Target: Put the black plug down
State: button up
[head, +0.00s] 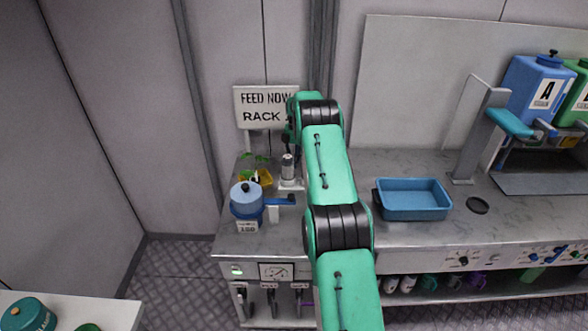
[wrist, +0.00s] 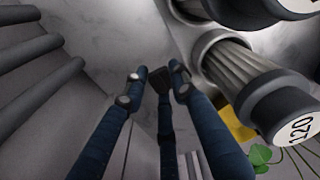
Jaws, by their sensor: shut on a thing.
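In the wrist view, my gripper (wrist: 157,77) is shut on a small black piece, which appears to be the black plug (wrist: 160,82). The plug sits between the two dark blue fingertips, with a pale grey surface behind it. I cannot tell whether it touches that surface. In the head view, my green arm reaches over the counter toward the sign, and the fingers and plug are hidden or too small to make out.
Ribbed metal cylinders with black ends, one labelled 120 (wrist: 285,110), are close right of my gripper. A blue pot (head: 246,200) and a berry plant (head: 262,177) stand left of my arm. A blue tray (head: 413,200) and black disc (head: 477,206) are right.

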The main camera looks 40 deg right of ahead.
jog(key=shift+f, duration=0.1)
jog(key=shift+f+b, duration=0.35)
jog(key=shift+f, duration=1.4)
jog(key=shift+f, duration=0.15)
jog(key=o, duration=0.5)
notch_tip(320, 180, up, 12)
jog(key=shift+s+d+r+p, duration=0.15)
jog(key=shift+p, duration=1.05)
